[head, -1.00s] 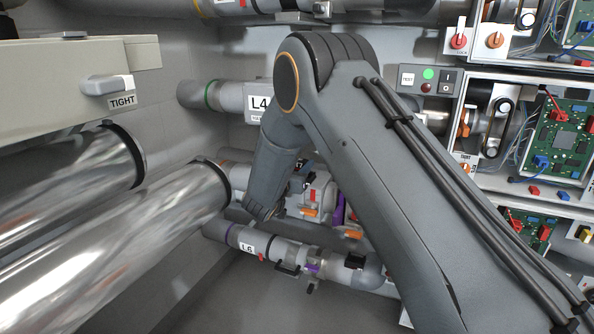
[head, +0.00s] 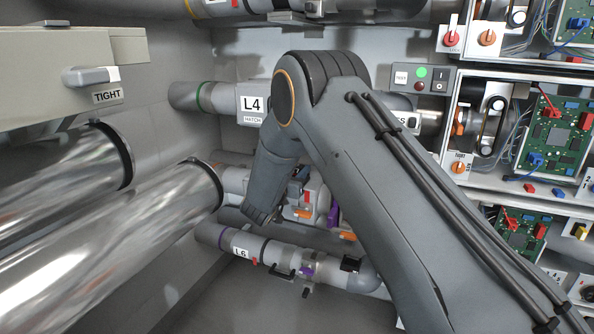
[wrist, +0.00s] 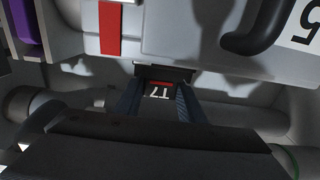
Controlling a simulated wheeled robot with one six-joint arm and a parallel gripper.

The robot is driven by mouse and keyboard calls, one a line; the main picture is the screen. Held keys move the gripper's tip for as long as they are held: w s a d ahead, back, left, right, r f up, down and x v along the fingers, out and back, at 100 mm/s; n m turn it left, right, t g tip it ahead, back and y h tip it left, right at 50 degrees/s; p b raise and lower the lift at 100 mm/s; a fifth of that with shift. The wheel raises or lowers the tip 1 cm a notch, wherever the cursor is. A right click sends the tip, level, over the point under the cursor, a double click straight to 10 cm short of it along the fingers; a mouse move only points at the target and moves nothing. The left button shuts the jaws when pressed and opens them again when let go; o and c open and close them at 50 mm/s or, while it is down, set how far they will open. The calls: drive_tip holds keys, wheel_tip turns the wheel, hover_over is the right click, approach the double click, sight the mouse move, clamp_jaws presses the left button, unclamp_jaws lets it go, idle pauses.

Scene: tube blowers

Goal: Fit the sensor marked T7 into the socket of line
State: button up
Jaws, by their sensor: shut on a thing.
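In the wrist view, the sensor marked T7 (wrist: 158,90) is a small dark block with a red band and upside-down white lettering. My gripper (wrist: 160,96) is shut on it, one dark finger on each side. The sensor's far end meets a dark slotted piece (wrist: 165,72) at the lower edge of a grey housing (wrist: 190,45). I cannot tell whether it is inside that piece or only against it. A label with an upside-down "5" (wrist: 305,25) is on the housing at right. In the head view my forearm reaches the middle pipe, and my gripper and the sensor are hidden.
A red tab (wrist: 110,28), a purple part (wrist: 28,30) and a black handle (wrist: 258,28) surround the housing. Pipe L4 (head: 215,97) runs above and pipe L6 (head: 212,235) below. Large shiny ducts (head: 110,245) fill the left. Open electronics boxes (head: 545,130) stand at right.

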drive_tip(key=shift+f, duration=0.25)
idle(0.4)
drive_tip(key=o, duration=1.2)
drive_tip(key=shift+v, duration=3.95)
